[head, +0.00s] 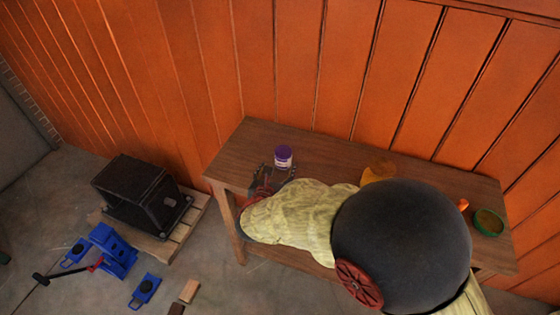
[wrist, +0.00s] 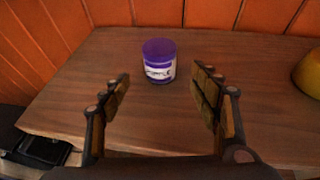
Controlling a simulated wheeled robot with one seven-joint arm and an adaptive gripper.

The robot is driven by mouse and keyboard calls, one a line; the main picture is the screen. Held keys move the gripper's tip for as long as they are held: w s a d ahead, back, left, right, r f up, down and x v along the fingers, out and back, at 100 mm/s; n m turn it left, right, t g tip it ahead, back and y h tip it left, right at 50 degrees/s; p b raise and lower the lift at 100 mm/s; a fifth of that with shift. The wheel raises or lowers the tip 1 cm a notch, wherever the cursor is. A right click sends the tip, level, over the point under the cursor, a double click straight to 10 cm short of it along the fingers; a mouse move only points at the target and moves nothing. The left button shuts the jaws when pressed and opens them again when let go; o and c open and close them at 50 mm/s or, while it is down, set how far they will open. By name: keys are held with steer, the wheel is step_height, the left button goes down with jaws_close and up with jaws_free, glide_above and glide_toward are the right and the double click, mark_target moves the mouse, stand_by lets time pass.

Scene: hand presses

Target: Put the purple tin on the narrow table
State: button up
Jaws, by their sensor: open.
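The purple tin (head: 283,157) has a white label and stands upright on the narrow wooden table (head: 232,158) near its left end. In the wrist view the purple tin (wrist: 159,61) stands just beyond my fingertips, centred between them. My gripper (wrist: 162,88) is open and empty, with a finger on each side and neither touching the tin. In the head view my gripper (head: 270,180) is partly hidden behind my own arm, close to the near side of the tin. The narrow table (wrist: 85,85) fills most of the wrist view.
A yellow-orange object (head: 379,170) and a green bowl (head: 488,222) stand farther right on the table. An orange plank wall (head: 300,60) runs behind it. A black machine (head: 137,197) on a pallet and blue jacks (head: 113,250) are on the floor at left.

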steer(key=shift+v, duration=0.8)
step_height(320, 180, up, 10)
steer(key=n+g+y, duration=0.1)
steer(key=n+y, duration=0.3)
steer(key=n, duration=0.6)
steer(key=s+d+r+n+g+y, duration=0.25)
steer(key=s+r+n, duration=0.3)
steer(key=n, duration=0.55)
steer(key=s+d+n+g+h, duration=0.4)
steer(key=s+d+n, duration=1.3)
steer(key=s, duration=0.5)
steer(key=shift+d+r, duration=0.2)
steer(key=shift+d, duration=0.75)
steer(key=shift+c, duration=1.2)
